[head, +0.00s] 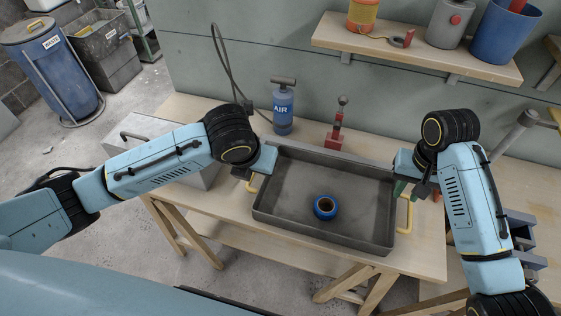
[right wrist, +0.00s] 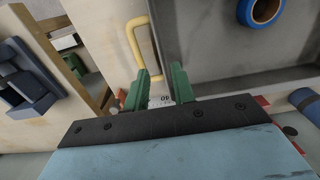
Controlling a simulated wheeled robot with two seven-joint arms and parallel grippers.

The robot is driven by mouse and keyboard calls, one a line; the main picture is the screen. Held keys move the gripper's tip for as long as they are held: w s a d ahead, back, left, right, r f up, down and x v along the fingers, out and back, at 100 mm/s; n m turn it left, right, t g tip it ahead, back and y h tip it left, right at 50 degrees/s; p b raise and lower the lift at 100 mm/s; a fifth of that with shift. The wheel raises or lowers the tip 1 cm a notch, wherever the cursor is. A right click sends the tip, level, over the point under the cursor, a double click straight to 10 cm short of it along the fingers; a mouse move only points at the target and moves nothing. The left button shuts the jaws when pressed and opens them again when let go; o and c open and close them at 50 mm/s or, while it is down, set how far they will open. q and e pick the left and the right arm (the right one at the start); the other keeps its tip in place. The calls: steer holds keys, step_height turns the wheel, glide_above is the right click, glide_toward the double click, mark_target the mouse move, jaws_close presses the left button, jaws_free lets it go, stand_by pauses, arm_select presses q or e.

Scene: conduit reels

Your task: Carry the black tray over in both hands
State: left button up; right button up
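The black tray (head: 320,238), dark grey in the picture, lies flat on the wooden workbench with a yellow handle at each short end. A blue tape roll (head: 326,207) lies inside it. My left gripper (head: 249,178) is beside the left handle (head: 253,187); its fingers are mostly hidden, so I cannot tell whether it grips. My right gripper (head: 405,187) is near the right handle (head: 405,214). In the right wrist view its green fingers (right wrist: 161,72) are apart with nothing held, and the yellow handle (right wrist: 134,48) is just ahead, by the left finger.
A blue air pump (head: 283,108) and a red tool (head: 337,130) stand behind the tray. A grey metal box (head: 150,135) is at the bench's left. A dark vise (head: 520,235) is at the right. A shelf (head: 415,55) hangs above.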

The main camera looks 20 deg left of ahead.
steer(key=shift+r, duration=1.4)
